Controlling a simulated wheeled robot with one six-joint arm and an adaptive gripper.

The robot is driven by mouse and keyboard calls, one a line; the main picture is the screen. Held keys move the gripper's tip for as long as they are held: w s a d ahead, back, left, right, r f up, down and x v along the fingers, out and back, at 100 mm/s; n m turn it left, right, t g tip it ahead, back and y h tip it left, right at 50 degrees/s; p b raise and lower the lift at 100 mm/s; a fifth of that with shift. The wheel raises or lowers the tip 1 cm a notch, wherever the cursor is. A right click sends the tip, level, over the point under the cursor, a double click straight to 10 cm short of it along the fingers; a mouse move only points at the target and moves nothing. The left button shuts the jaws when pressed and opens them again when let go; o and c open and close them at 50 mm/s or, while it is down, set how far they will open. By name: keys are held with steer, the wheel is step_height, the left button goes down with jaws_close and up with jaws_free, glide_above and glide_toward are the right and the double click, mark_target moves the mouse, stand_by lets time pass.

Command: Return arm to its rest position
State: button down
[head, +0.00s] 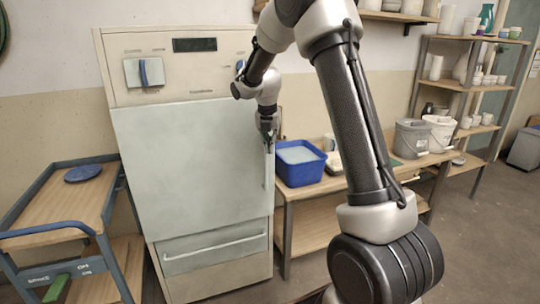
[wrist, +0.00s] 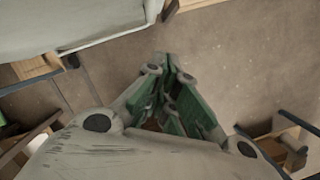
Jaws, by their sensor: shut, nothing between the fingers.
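My gripper (head: 268,142) hangs fingers down in front of the right edge of the pale kiln-like cabinet (head: 185,165), near its vertical door handle (head: 269,168). In the head view it is small and partly dark against the cabinet, and I cannot tell whether it touches the handle. In the wrist view my gripper (wrist: 172,75) has its green-sided fingers drawn together at the tips with nothing between them. Below it there is bare floor. The cabinet door and the drawer (head: 213,248) below it look shut.
A blue tub (head: 300,170) of pale liquid stands on the wooden bench (head: 310,213) just right of my gripper. Grey (head: 410,140) and white (head: 440,132) buckets stand farther right. A blue-framed cart (head: 50,207) is at left, with a blue disc (head: 83,173). Shelves (head: 470,85) stand behind.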

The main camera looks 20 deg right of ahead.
steer(key=s+r+m, duration=0.4)
steer(key=s+m, duration=0.5)
steer(key=s, duration=0.4)
steer(key=s+a+r+m+t+y, duration=0.1)
steer(key=s+r+m, duration=0.3)
steer(key=s+m, duration=0.6)
steer(key=s+a+r+m+t, duration=0.1)
steer(key=s+r+m, duration=0.3)
steer(key=s+m, duration=0.5)
steer(key=shift+s+r+m+y, duration=0.2)
steer(key=shift+s+m+y, duration=0.15)
steer(key=shift+s, duration=3.1)
